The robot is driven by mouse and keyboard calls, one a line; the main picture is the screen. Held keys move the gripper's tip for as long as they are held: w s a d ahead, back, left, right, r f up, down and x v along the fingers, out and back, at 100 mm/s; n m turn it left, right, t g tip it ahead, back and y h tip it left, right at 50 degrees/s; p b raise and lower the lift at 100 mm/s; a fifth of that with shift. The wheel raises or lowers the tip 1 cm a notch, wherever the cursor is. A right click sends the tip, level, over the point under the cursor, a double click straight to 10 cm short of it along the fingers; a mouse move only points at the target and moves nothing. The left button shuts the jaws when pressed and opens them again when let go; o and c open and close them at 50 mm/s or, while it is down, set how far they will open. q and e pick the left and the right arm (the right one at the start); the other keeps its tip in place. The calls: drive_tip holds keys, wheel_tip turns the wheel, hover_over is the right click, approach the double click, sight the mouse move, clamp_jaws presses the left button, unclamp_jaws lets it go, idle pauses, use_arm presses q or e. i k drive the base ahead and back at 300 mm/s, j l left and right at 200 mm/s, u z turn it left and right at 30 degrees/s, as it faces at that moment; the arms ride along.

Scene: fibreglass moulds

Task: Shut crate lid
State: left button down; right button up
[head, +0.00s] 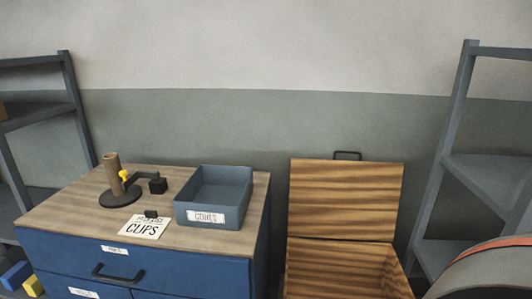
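A wooden crate (342,250) stands on the right of the blue cabinet, and its lower part runs out of the bottom of the head view. Its wooden lid (345,198) is open, standing up at the back of the crate against the wall side. A dark handle (347,155) sticks up from the lid's top edge. The part of the crate's inside that shows looks bare; its floor is out of view. Neither of my grippers shows in the head view.
The blue cabinet (190,271) with a wooden top stands left of the crate. On it are a grey bin (218,205), a round-based stand (120,196) and a "CLIPS" card (143,227). A grey shelf rack (455,150) and a curved grey mould (490,273) stand on the right.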

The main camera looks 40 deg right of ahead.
sight(334, 198)
drive_tip(key=z, duration=1.6)
